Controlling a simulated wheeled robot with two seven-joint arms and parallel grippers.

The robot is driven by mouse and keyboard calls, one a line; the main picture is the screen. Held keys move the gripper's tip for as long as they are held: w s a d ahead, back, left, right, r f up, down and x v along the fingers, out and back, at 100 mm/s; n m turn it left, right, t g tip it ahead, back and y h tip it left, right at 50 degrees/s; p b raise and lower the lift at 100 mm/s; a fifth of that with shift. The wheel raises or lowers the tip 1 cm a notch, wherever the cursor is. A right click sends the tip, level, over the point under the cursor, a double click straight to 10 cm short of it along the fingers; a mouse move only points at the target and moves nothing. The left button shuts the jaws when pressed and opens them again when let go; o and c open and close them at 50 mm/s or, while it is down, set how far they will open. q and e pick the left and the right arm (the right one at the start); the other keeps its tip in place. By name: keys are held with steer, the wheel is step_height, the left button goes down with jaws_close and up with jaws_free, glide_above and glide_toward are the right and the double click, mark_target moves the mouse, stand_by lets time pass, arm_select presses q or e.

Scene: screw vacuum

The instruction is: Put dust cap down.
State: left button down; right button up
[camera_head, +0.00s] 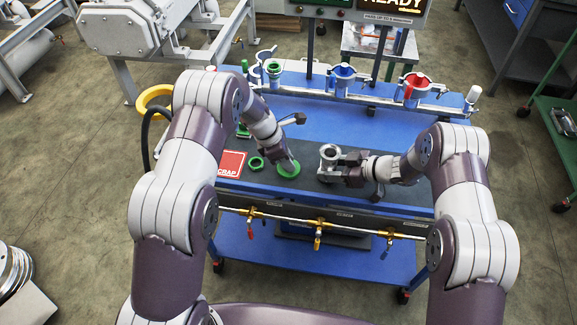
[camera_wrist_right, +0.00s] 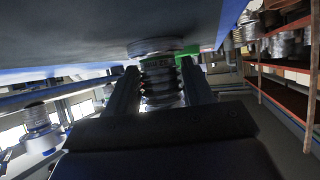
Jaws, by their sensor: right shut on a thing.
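A round green cap (camera_head: 289,169), which looks like the dust cap, is at the dark work mat, with my left gripper (camera_head: 285,158) right over its far edge. I cannot tell whether the fingers are shut on it or whether it rests fully on the mat. My right gripper (camera_head: 343,168) is shut on a grey metal flanged fitting (camera_head: 329,154), right of the cap. In the right wrist view the ribbed fitting (camera_wrist_right: 160,80) sits between the two fingers (camera_wrist_right: 160,93), its wide flange at the top.
A green ring (camera_head: 256,163) lies left of the cap, beside the red scrap square (camera_head: 231,164). Valves (camera_head: 317,238) line the front edge.

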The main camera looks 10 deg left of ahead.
arm_select(q)
step_height(320, 180, up, 9)
step_height(320, 180, up, 11)
steer(key=n, duration=0.2)
glide_above(335, 151)
steer(key=s, duration=0.1)
steer(key=f+n, duration=0.1)
steer(key=f, duration=0.2)
steer(key=a+f+t, duration=0.1)
steer(key=f, duration=0.2)
steer(key=f+n+y, duration=0.1)
steer(key=f, duration=0.2)
steer(key=shift+a+f+n, duration=0.2)
steer(key=shift+f+n, duration=0.1)
steer(key=shift+f, duration=0.1)
steer(key=shift+f, duration=0.1)
steer(key=shift+f, duration=0.35)
